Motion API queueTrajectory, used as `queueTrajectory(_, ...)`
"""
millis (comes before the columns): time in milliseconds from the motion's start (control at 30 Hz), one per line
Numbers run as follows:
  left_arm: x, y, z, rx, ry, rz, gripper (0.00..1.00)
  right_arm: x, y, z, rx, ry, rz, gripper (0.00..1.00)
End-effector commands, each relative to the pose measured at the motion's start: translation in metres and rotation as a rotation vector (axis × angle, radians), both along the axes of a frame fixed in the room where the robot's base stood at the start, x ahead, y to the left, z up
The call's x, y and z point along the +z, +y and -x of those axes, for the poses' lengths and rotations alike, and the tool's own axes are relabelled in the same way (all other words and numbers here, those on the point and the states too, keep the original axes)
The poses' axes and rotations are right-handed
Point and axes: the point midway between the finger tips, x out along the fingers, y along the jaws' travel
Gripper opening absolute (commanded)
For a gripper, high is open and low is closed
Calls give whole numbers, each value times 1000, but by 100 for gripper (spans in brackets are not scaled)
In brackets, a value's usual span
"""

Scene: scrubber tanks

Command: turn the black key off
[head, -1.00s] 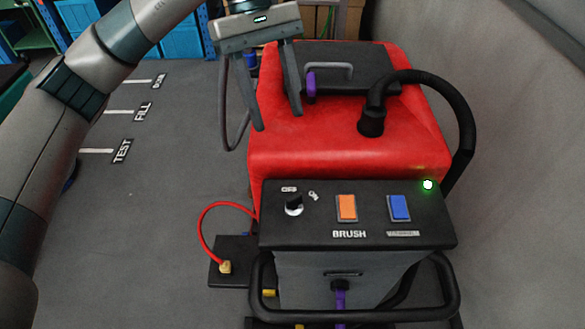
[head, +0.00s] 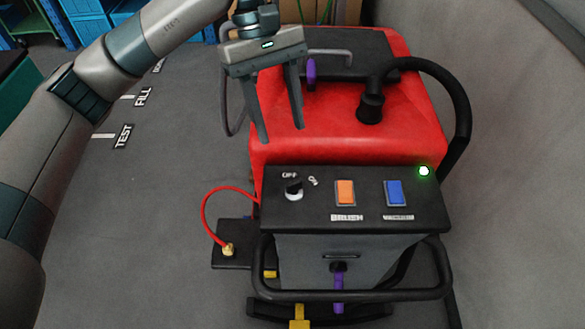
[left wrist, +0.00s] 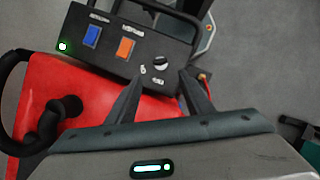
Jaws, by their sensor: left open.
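The black key (head: 293,187) is a knob on a white base at the left of the black control panel (head: 318,208), with OFF and ON labels above it. A green light (head: 424,171) glows at the panel's right corner. My left gripper (head: 282,133) is open and empty above the red tank, behind the panel and apart from the key. In the left wrist view the key (left wrist: 160,62) shows beyond and between the two fingertips (left wrist: 160,77). My right gripper is not in view.
A black hose (head: 455,95) curves over the red tank (head: 345,140). A red cable (head: 207,204) loops left of the panel. Open floor lies left.

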Motion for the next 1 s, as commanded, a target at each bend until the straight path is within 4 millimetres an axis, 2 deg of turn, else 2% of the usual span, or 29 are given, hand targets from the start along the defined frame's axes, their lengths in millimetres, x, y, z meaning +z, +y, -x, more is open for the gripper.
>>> queueTrajectory(100,-16,-4,8,-1,4,-1,47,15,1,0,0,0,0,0)
queueTrajectory(600,-93,-20,35,0,4,-1,47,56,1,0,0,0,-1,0)
queueTrajectory(800,-109,-23,40,-1,1,0,47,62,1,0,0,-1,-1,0)
queueTrajectory(1000,-113,-24,41,-1,0,0,47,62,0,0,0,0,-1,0)
